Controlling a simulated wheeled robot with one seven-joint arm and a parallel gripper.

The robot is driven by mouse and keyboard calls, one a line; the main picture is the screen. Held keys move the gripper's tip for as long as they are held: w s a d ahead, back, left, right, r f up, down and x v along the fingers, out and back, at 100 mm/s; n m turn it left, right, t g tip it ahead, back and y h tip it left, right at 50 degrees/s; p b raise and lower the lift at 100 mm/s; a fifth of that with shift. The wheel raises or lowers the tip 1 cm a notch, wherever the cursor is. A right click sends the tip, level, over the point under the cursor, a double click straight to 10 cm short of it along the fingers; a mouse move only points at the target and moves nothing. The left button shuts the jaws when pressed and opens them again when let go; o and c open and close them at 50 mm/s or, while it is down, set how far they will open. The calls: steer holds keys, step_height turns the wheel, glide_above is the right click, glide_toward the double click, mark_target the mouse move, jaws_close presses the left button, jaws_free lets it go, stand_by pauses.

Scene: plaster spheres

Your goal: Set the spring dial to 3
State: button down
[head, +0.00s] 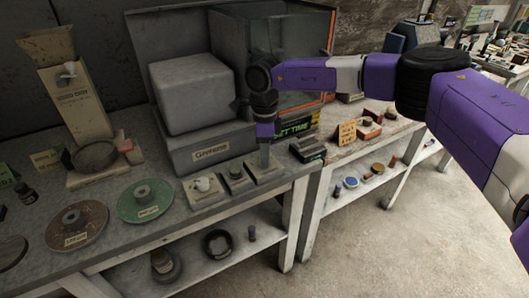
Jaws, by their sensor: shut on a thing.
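My gripper (264,160) points straight down at the rightmost of three small pale control plates on the bench, in front of the grey machine. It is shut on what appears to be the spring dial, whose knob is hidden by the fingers. The dial's pale base plate (276,174) shows around the fingertips. Its scale, pointer and any figure 3 are too small or hidden to read.
Left of it are a plate with a dark knob (236,174) and one with a white knob (203,185). The grey machine (205,150) stands close behind. A dark block (308,150) sits to the right. Green (146,203) and brown (76,226) discs lie left.

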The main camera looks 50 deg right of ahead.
steer(key=m+p, duration=0.2)
steer(key=m, duration=0.4)
steer(key=shift+r+m, duration=0.15)
steer(key=shift+m, duration=0.15)
steer(key=m+p, duration=0.2)
steer(key=m, duration=0.3)
stand_by(0.4)
steer(key=c, duration=1)
jaws_free()
step_height(320, 180, up, 8)
steer(key=shift+d+f+b, duration=0.15)
steer(key=shift+f+b, duration=0.05)
steer(key=shift+b, duration=0.2)
